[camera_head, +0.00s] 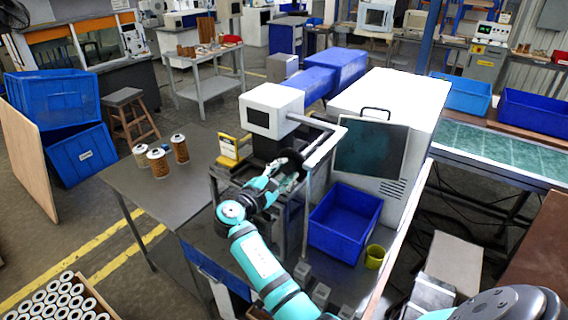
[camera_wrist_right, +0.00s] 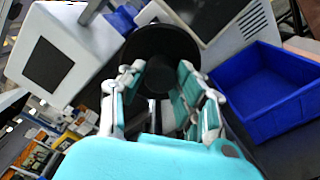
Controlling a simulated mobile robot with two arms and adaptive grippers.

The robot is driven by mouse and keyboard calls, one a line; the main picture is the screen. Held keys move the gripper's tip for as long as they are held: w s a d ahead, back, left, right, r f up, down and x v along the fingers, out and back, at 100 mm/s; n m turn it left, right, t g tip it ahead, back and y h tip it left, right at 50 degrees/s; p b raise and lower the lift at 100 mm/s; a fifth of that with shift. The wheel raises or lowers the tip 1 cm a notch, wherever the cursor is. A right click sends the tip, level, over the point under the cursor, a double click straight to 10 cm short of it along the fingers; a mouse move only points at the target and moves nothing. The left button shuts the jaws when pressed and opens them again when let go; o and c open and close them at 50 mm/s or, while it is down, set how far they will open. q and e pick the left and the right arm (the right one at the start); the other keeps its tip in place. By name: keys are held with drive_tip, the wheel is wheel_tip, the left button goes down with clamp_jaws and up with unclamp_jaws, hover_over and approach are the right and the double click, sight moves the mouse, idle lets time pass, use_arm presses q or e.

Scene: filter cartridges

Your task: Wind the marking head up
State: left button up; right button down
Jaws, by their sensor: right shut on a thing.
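The marking head, a white box with a dark screen (camera_head: 271,111), stands on a dark column above a grey metal stand. It also shows at the upper left of the right wrist view (camera_wrist_right: 62,60). A round black handwheel (camera_head: 291,158) sits low beside the column; it also shows in the right wrist view (camera_wrist_right: 160,38). My right gripper (camera_head: 270,180) reaches it from the front. In the right wrist view its two fingers (camera_wrist_right: 160,88) are on either side of the wheel's dark centre, shut on it. The exact contact is partly hidden. My left gripper is not in view.
A blue bin (camera_head: 345,222) and a yellow-green cup (camera_head: 375,256) stand right of the stand, before a large white cabinet (camera_head: 398,105). Several filter cartridges (camera_head: 158,162) stand on the grey table at left. A yellow device (camera_head: 229,149) stands near the column.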

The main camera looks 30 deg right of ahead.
drive_tip(key=shift+r+n+p, duration=0.2)
drive_tip(key=shift+n+p, duration=0.7)
drive_tip(key=shift+n, duration=0.3)
drive_tip(key=shift+f+n+p, duration=0.15)
drive_tip(key=shift+n+p, duration=0.45)
drive_tip(key=shift+n, duration=0.4)
drive_tip(key=c, duration=0.9)
unclamp_jaws()
drive_tip(key=shift+f, duration=0.1)
drive_tip(key=shift+c, duration=0.2)
drive_tip(key=shift+a, duration=0.25)
drive_tip(key=v, duration=0.7)
